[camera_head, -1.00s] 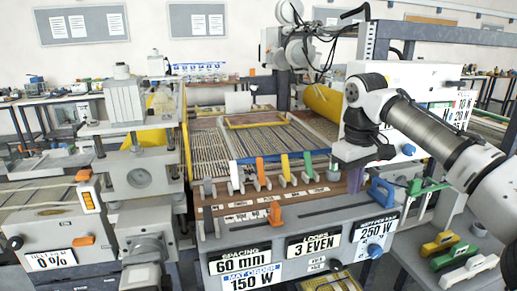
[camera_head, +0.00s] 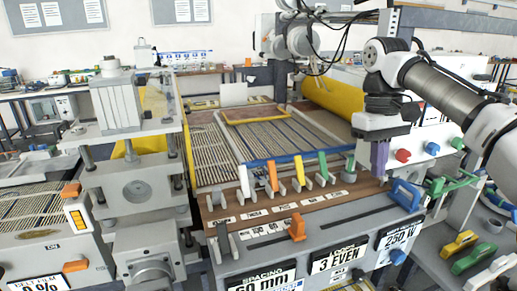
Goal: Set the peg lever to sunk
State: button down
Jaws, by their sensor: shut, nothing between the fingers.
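Nearer me are another grey lever (camera_head: 223,240) and a short orange lever (camera_head: 297,228). The white labels below them are too small to read, so I cannot tell which is the peg lever. My gripper (camera_head: 379,168) points down with purple fingers shut and empty, to the right of the row and apart from the levers.
A blue handle (camera_head: 405,194) stands just below and right of my gripper. A framed mesh bed (camera_head: 240,155) lies behind the levers, with a yellow roll (camera_head: 333,98) beyond. A grey press (camera_head: 137,190) stands at left. Yellow, green and white handles lie at right.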

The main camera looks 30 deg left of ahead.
aim_at(274, 182)
jog(key=i+j, duration=0.1)
jog(key=j, duration=0.3)
jog(key=i+j, duration=0.1)
jog(key=j, duration=0.25)
jog(key=i+j, duration=0.1)
jog(key=j, duration=0.3)
jog(key=i+j, duration=0.1)
jog(key=j, duration=0.25)
